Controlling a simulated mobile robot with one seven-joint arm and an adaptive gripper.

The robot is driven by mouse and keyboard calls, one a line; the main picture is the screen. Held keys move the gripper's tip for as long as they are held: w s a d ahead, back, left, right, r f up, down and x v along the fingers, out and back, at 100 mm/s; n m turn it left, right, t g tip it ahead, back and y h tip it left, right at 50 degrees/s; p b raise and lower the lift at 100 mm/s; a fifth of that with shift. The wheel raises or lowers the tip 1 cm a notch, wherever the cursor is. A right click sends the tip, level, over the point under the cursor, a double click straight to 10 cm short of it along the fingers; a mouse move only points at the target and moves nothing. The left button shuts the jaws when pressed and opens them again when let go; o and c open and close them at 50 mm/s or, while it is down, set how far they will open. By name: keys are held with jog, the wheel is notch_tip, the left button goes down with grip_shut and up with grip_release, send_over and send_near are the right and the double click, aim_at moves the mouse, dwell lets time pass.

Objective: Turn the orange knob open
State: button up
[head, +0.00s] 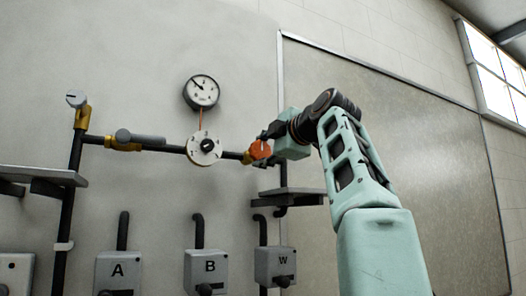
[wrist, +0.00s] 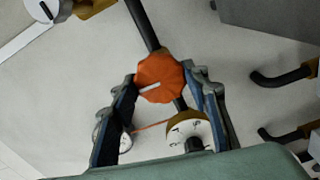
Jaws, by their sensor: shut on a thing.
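The orange knob (head: 260,150) sits at the right end of the black horizontal pipe in the head view. In the wrist view the orange knob (wrist: 160,77) shows its face with a white pointer line, slanted slightly up to the right. My gripper (head: 268,149) reaches it from the right. In the wrist view my gripper (wrist: 162,84) has one finger on each side of the knob, shut on it. The part of the valve behind the knob is mostly hidden.
A white dial (head: 204,149) is left of the knob, with a round gauge (head: 201,92) above. A grey-handled valve (head: 140,138) is farther left. A grey shelf (head: 288,196) is just below my gripper. Boxes A (head: 118,271), B (head: 205,268) and W (head: 275,266) stand lower.

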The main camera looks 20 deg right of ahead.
jog(key=shift+r, duration=0.2)
jog(key=o, duration=0.8)
jog(key=shift+c, duration=0.2)
jog(key=o, duration=0.4)
jog(key=shift+f, duration=0.15)
jog(key=s, duration=1.2)
jog(key=shift+d, duration=0.2)
